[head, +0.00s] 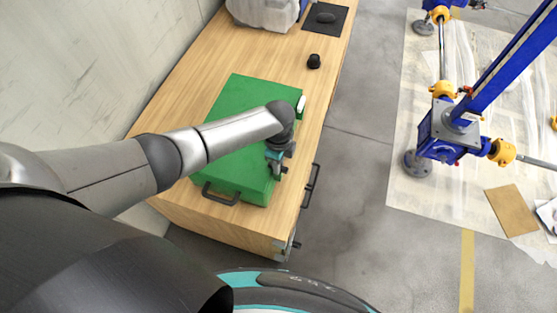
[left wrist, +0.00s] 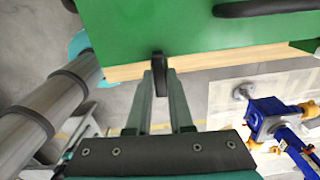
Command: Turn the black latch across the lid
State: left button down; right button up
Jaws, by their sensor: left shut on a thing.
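The green case (head: 238,120) lies closed on the wooden bench, its lid up. My left arm reaches across the lid, and my left gripper (head: 277,168) is at the case's right edge, near its front corner. In the left wrist view the black latch (left wrist: 158,70) stands at the edge of the green lid (left wrist: 170,25). The two fingers of my left gripper (left wrist: 160,82) are shut on the latch, one on each side. In the head view the gripper and wrist mostly hide the latch. My right gripper is in neither view.
The case has a black handle (head: 220,194) in front and a white part (head: 301,104) on its right edge. Behind it on the wooden bench (head: 185,85) are a small black object (head: 314,61) and a dark mat (head: 333,16). A blue frame (head: 450,135) stands on the floor at right.

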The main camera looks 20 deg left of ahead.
pick_arm(q)
jog(key=shift+w+a+n, duration=0.1)
jog(key=shift+w+n, duration=0.05)
jog(key=shift+n, duration=0.25)
jog(key=c, duration=0.8)
grip_release()
jog(key=shift+r+p, duration=0.3)
jog(key=shift+r, duration=0.3)
notch_tip(320, 180, up, 14)
jog(key=p, duration=0.1)
